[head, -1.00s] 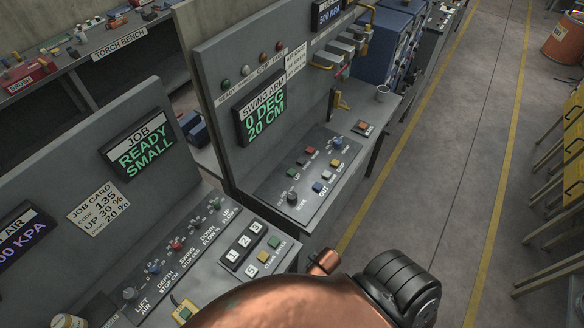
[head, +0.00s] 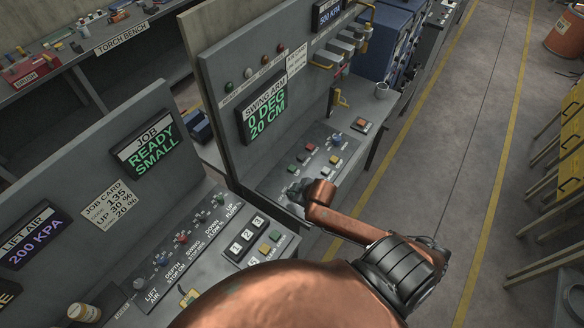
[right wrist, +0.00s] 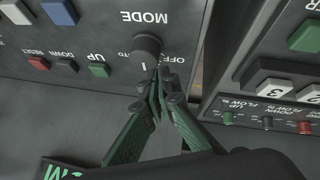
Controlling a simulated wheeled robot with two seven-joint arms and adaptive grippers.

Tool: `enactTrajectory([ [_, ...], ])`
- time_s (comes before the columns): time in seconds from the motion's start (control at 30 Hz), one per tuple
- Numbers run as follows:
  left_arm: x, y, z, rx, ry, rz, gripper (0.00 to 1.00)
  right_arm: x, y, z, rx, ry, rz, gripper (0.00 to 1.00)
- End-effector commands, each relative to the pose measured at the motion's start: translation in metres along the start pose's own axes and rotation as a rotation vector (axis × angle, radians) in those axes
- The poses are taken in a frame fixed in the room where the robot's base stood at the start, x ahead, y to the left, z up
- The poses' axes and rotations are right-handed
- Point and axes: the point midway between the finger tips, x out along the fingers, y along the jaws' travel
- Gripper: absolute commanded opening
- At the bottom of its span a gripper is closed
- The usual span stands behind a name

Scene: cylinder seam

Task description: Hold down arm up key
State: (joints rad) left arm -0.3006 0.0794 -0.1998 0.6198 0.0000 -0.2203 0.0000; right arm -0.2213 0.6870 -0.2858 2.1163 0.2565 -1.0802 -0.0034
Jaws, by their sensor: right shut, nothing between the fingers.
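The green UP key (right wrist: 100,70) shows in the right wrist view, which sees the panel upside down. The DOWN key (right wrist: 67,63) and red RESET key (right wrist: 38,63) lie left of it. The same green key (head: 292,169) shows on the swing-arm panel in the head view. My right gripper (right wrist: 160,88) is shut and empty, its tips just beside the black MODE knob (right wrist: 147,50) and right of the UP key. I cannot tell whether the tips touch the knob. In the head view my right gripper (head: 297,189) covers the knob's area. My left gripper is not in view.
The swing-arm display (head: 264,113) reads 0 DEG, 20 CM. The job display (head: 147,145) reads READY SMALL. The aisle floor is clear.

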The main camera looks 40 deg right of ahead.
Motion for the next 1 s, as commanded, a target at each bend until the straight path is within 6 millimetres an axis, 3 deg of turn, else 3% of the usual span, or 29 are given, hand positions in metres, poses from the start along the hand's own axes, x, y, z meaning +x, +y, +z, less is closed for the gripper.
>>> enactTrajectory([
  [0.03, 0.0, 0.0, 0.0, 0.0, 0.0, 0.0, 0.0, 0.007, 0.027, -0.011, -0.051, 0.018, 0.023, 0.0],
  [0.2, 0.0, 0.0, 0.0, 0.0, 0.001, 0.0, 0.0, 0.017, 0.099, -0.04, -0.149, 0.075, 0.074, 0.0],
  [0.4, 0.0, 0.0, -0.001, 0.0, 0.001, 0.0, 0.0, 0.015, 0.15, -0.058, -0.196, 0.108, 0.114, 0.0],
  [0.57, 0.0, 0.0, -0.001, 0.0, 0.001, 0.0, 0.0, 0.014, 0.16, -0.062, -0.204, 0.116, 0.122, 0.0],
  [1.0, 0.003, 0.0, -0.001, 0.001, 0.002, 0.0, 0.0, 0.016, 0.159, -0.06, -0.203, 0.116, 0.123, 0.0],
])
